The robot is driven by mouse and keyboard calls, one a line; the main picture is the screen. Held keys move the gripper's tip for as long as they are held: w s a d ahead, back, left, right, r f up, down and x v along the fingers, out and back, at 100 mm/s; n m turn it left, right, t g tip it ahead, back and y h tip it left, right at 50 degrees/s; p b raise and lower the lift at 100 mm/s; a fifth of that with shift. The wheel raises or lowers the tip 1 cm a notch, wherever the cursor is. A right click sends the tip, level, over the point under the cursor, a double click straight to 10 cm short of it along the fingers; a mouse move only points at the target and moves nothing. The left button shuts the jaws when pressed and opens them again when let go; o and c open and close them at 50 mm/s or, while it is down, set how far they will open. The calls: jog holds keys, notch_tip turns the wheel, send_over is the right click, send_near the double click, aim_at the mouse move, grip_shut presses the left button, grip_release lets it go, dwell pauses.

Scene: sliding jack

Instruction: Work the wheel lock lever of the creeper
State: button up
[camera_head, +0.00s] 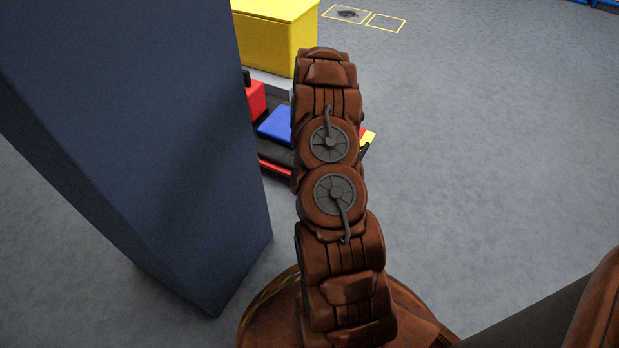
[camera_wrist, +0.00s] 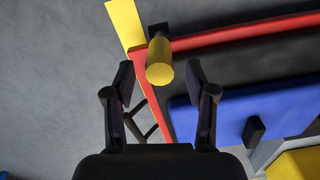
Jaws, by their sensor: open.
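The creeper is a low black board with a red edge (camera_head: 274,168) and a blue pad (camera_head: 277,123), partly hidden behind my arm in the head view. In the wrist view its black board (camera_wrist: 240,62) fills the right side. A yellow cylindrical grip (camera_wrist: 159,65), which looks like the lever's handle, stands out at the board's corner, near a flat yellow piece (camera_wrist: 125,22). My gripper (camera_wrist: 160,78) is open, and the grip appears between its fingertips. I cannot tell how far the grip lies from them or whether they touch it. My gripper is hidden in the head view.
A tall dark blue block (camera_head: 150,140) stands close on the left. A yellow box (camera_head: 275,38) and a red block (camera_head: 257,98) are at the creeper's far side. Grey floor (camera_head: 490,150) is clear to the right, with yellow floor markings (camera_head: 385,22) farther back.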

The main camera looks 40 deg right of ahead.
notch_tip(320, 180, down, 6)
jog(key=shift+f+b, duration=0.1)
jog(key=shift+b, duration=1)
jog(key=shift+c, duration=0.4)
grip_shut()
